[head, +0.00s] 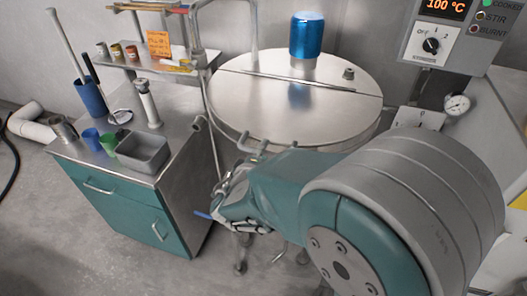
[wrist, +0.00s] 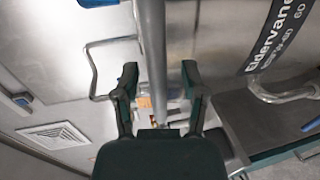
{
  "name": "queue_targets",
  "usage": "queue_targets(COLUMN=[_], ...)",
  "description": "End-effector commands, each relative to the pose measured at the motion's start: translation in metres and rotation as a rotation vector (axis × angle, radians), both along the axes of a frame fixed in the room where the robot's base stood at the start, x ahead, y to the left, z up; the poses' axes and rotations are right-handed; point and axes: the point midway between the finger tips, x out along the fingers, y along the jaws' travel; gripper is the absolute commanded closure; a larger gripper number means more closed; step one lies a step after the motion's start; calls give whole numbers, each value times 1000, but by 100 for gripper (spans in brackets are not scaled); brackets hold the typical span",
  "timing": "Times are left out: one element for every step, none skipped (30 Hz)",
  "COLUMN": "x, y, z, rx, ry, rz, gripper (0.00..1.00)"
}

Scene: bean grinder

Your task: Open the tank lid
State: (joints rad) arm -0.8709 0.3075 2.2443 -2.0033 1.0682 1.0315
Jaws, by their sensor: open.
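The tank (head: 222,140) has a round steel lid (head: 275,112) lying flat and shut, with a straight seam across it. A small bent grey handle (head: 252,147) shows at the lid's near edge. My gripper (head: 221,195) is low in front of the tank, below the lid's rim, partly hidden by my arm. In the wrist view my gripper (wrist: 159,70) is open, its two dark fingers apart. A steel pipe (wrist: 152,45) runs between the fingers in the picture; I cannot tell whether it touches them.
A teal cabinet (head: 120,205) with cups and a grey tub (head: 143,152) is at left. A control box (head: 445,35) hangs at right. Bent steel rods (wrist: 97,68) flank the pipe.

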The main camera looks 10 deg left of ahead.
Motion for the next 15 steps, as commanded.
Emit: queue_targets(x=[0, 0, 0, 0, 0, 0, 0, 0, 0, 0, 0, -1, 0, -1, -1], y=[0, 0, 0, 0, 0, 0, 0, 0, 0, 0, 0, 0, 0, 0, 0], z=[0, 0, 0, 0, 0, 0, 0, 0, 0, 0, 0, -1, 0, 0, 0], rx=[0, 0, 0, 0, 0, 0, 0, 0, 0, 0, -1, -1, -1, -1, 0], ry=[0, 0, 0, 0, 0, 0, 0, 0, 1, 1, 1, 1, 2, 3, 5], rz=[0, 0, 0, 0, 0, 0, 0, 0, 0, 0, 0, 0, -1, -1, -1], gripper=[45, 54, 71, 85, 98, 100, 100, 100, 100, 100, 100, 100, 100, 100, 100])
